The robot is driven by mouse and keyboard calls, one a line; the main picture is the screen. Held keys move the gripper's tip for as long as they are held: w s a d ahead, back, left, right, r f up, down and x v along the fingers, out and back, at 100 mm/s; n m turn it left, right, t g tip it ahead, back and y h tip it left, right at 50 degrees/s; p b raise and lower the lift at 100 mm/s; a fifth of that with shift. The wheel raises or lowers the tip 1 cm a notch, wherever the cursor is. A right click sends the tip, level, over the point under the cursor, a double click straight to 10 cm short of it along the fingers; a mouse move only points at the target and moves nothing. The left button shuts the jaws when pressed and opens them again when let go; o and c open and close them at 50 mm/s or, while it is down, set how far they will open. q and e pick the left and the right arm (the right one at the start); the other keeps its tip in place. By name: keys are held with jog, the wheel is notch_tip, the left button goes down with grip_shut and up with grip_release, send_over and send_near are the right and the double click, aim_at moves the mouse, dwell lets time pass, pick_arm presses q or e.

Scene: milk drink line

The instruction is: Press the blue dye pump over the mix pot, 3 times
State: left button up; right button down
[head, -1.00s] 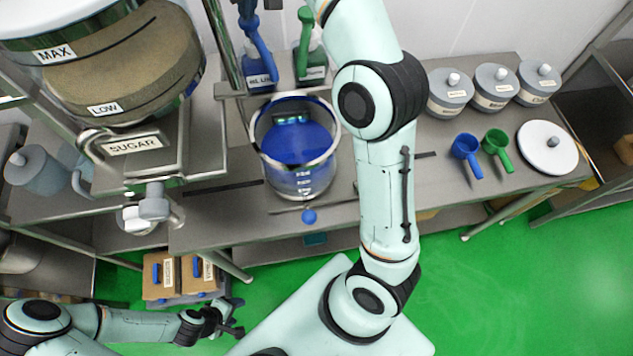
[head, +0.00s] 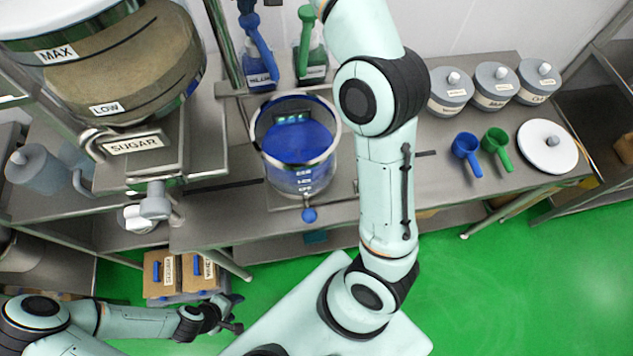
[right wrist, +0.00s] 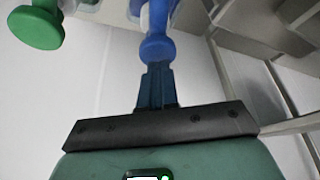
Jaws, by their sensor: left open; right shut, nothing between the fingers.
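The blue dye pump (head: 257,45) stands behind the mix pot (head: 298,185), its spout reaching toward the pot. The clear pot holds blue liquid (head: 297,143). In the right wrist view the blue pump's round head (right wrist: 157,48) is just beyond the tips of my right gripper (right wrist: 156,70), which is shut and empty. They overlap in this view; I cannot tell whether they touch. My right gripper is not clearly visible in the head view. My left gripper (head: 226,314) is open and empty, low over the green floor, away from the pump.
A green pump (head: 308,55) stands right of the blue one, its head (right wrist: 37,27) also in the right wrist view. The sugar hopper (head: 115,75) is at left. Blue (head: 466,152) and green scoops (head: 496,147), lidded jars and a white lid (head: 547,146) sit at right.

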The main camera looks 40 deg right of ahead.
jog(key=shift+s+f+b, duration=0.1)
jog(key=shift+f+b, duration=0.3)
jog(key=shift+f, duration=0.75)
pick_arm(q)
jog(key=shift+s+f, duration=0.55)
jog(key=shift+s, duration=0.25)
pick_arm(e)
jog(key=shift+r+p, duration=0.7)
jog(key=shift+r, duration=0.7)
pick_arm(q)
jog(key=shift+w+r, duration=0.8)
jog(key=shift+w, duration=0.35)
jog(key=shift+s, duration=0.1)
